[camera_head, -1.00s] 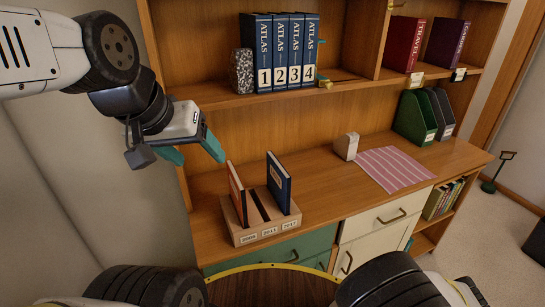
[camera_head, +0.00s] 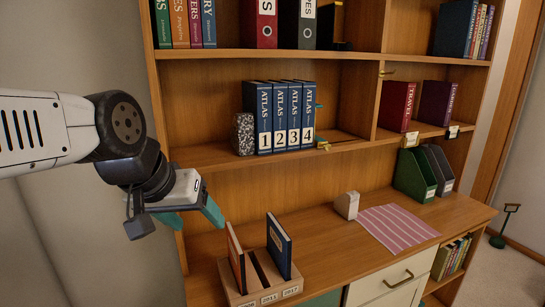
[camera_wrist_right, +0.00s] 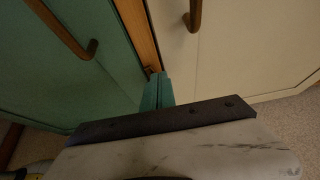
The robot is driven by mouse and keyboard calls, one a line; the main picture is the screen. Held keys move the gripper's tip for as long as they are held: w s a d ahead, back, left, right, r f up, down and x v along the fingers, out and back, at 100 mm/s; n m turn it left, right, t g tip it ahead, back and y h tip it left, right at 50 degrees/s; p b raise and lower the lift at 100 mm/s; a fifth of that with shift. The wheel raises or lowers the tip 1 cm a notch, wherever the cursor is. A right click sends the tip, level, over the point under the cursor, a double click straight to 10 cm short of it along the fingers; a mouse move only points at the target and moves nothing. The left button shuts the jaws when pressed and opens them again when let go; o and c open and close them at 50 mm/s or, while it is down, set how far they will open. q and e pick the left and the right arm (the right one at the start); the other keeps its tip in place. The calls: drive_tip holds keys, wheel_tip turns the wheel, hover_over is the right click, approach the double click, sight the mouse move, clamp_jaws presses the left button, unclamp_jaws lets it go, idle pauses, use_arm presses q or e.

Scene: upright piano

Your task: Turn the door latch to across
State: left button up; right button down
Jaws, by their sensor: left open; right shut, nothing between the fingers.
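No part is clearly recognisable as the door latch. A small brass fitting (camera_head: 386,72) sits on the upright shelf divider in the head view; I cannot tell whether it is the latch. In the right wrist view, a green door (camera_wrist_right: 60,85) and a cream door (camera_wrist_right: 240,45) stand either side of a wooden strip (camera_wrist_right: 140,35). A small dark piece (camera_wrist_right: 149,70) shows on the strip by my fingertips. My right gripper (camera_wrist_right: 157,88) is shut and empty there; contact is unclear. My left gripper (camera_head: 190,216) is open and empty, left of the shelves.
A wooden holder (camera_head: 262,293) with two upright books stands on the counter. A striped mat (camera_head: 397,228) and a small pale block (camera_head: 346,205) lie to its right. Several blue atlases (camera_head: 285,115) stand on the shelf above. Two bar handles (camera_wrist_right: 65,30) (camera_wrist_right: 194,14) stick out from the doors.

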drive_tip(key=shift+f, duration=0.1)
idle(0.3)
drive_tip(key=shift+s+a, duration=0.15)
drive_tip(key=shift+a, duration=0.1)
drive_tip(key=shift+s+a, duration=0.2)
drive_tip(key=shift+a, duration=0.35)
drive_tip(key=shift+s+a, duration=0.15)
drive_tip(key=shift+a, duration=0.15)
idle(0.3)
drive_tip(key=s+d, duration=0.2)
drive_tip(key=s, duration=0.3)
drive_tip(key=shift+s+d+r, duration=0.15)
drive_tip(key=shift+s+r, duration=0.1)
drive_tip(key=shift+r, duration=0.15)
